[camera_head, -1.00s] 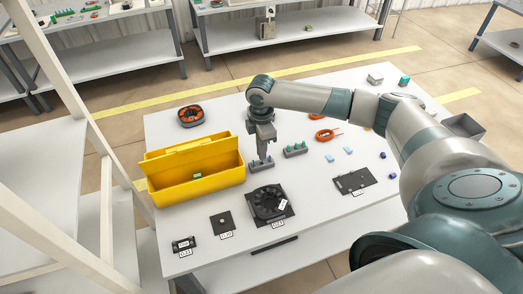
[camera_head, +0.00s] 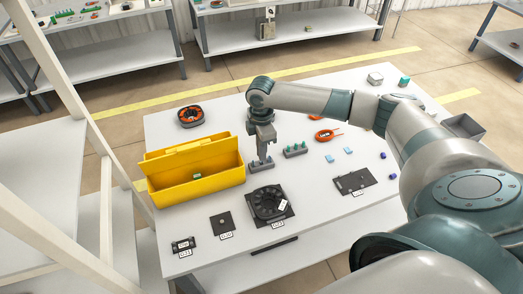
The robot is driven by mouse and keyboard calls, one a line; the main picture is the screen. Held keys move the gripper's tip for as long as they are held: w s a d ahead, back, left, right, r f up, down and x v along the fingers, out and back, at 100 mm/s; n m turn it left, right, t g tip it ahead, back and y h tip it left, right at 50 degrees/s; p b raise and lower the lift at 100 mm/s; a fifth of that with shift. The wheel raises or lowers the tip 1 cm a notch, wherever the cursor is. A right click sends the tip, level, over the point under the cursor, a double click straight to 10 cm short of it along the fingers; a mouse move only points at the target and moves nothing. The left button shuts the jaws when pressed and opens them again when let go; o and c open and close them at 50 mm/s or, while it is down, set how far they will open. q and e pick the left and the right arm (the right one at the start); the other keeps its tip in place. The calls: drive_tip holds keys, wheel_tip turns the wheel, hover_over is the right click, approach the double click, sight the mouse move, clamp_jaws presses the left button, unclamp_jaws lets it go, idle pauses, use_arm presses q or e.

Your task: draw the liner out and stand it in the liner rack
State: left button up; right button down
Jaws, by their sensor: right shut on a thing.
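My right gripper (camera_head: 263,157) points straight down at a small grey rack with blue pieces (camera_head: 262,168), in the middle of the table. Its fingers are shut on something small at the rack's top. The held piece is mostly hidden, and I cannot tell whether it stands fully in the rack. A second small rack with green pieces (camera_head: 295,150) stands just to the right. A black round slotted part (camera_head: 268,203) on a dark labelled plate lies in front of the gripper. I cannot make out a liner in it. My left gripper is not in view.
An open yellow toolbox (camera_head: 195,185) stands close to the left of the gripper. An orange-and-black ring (camera_head: 191,116) lies behind it. Dark labelled plates (camera_head: 222,224) lie along the front edge. Orange loops (camera_head: 326,134) and light-blue blocks (camera_head: 331,158) lie to the right.

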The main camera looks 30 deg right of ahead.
drive_tip(key=shift+f, duration=1)
idle(0.8)
drive_tip(key=c, duration=1.8)
unclamp_jaws()
drive_tip(key=shift+c, duration=0.2)
drive_tip(key=shift+r, duration=0.15)
drive_tip(key=shift+r+p, duration=2.35)
drive_tip(key=shift+p, duration=0.25)
